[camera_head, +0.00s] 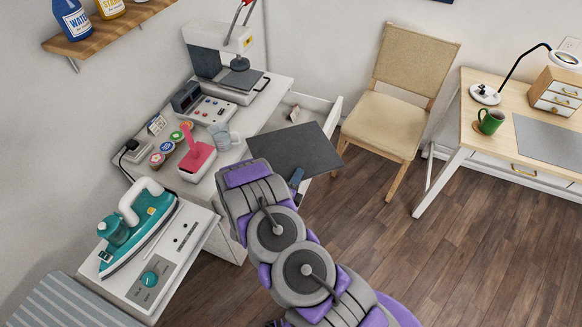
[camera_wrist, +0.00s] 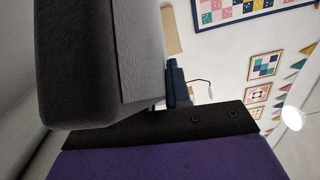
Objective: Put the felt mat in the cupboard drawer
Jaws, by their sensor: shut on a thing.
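The felt mat (camera_head: 292,150) is a dark grey, flat sheet in the head view. My gripper (camera_head: 296,180) is shut on its near edge, with a blue finger showing there; my arm hides part of the grip. The mat spreads out in front of the open white drawer (camera_head: 336,110) and covers part of it. The drawer is pulled out from the white cabinet, and a small light item lies inside it. I cannot tell how high the mat is above the drawer. In the wrist view a blue finger (camera_wrist: 178,85) shows, but I cannot make out the mat clearly.
A chair (camera_head: 385,120) stands right of the drawer, beside a desk (camera_head: 470,130). The wooden floor at right is clear.

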